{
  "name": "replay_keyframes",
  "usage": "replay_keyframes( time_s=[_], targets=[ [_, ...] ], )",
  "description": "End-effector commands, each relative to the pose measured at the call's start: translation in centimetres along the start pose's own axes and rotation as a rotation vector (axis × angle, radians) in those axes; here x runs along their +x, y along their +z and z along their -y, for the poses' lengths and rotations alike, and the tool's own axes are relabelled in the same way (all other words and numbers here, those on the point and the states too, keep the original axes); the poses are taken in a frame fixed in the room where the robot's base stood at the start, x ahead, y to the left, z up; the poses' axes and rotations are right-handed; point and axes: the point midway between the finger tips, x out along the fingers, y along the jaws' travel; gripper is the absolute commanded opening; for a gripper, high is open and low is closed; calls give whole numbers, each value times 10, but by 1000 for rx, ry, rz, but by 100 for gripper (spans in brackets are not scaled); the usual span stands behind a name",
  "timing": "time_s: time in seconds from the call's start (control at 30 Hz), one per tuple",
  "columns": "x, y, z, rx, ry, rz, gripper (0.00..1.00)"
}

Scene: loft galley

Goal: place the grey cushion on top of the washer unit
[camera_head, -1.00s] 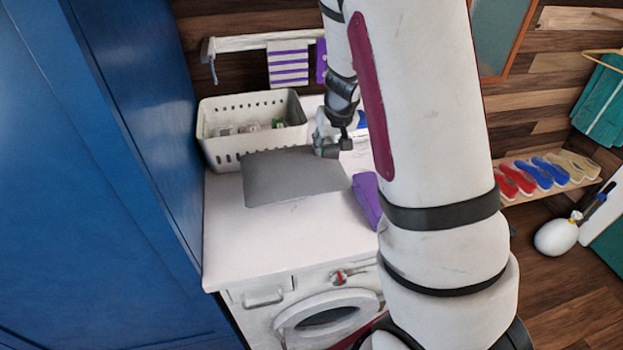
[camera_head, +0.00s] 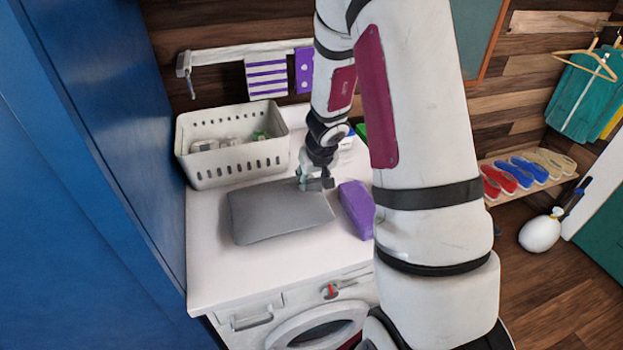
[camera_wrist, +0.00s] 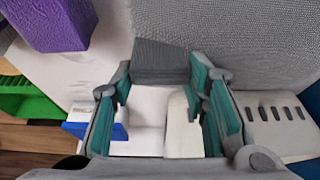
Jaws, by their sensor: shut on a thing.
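The grey cushion (camera_head: 275,212) is a flat, soft-edged slab over the white top of the washer unit (camera_head: 225,280), in front of the basket. My gripper (camera_head: 317,183) is shut on its far right edge. In the wrist view, the cushion (camera_wrist: 235,30) fills the upper right and its edge runs between the teal finger pads of my gripper (camera_wrist: 160,75). The cushion looks roughly level and lies at or very near the washer top; I cannot tell whether its whole underside touches.
A white perforated basket (camera_head: 232,160) holding small items stands behind the cushion. A purple block (camera_head: 356,208) stands close to its right. A blue cabinet (camera_head: 90,180) walls the left side. The front strip of the washer top is clear.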

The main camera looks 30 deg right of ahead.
Motion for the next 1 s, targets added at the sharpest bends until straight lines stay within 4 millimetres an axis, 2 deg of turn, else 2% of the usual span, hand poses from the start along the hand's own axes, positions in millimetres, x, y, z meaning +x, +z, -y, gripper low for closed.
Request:
replay_keyframes(
  time_s=[0.33, 0.37, 0.43, 0.47, 0.83, 1.0],
  targets=[
    [2, 0, 0, 2, 0, -1, 0],
    [2, 0, 0, 1, 0, 0, 43],
    [1, 0, 0, 1, 0, 0, 59],
    [1, 0, 0, 1, 0, 0, 61],
    [0, 0, 0, 0, 0, 0, 61],
    [-11, 0, 0, -5, 1, -3, 61]
  ],
)
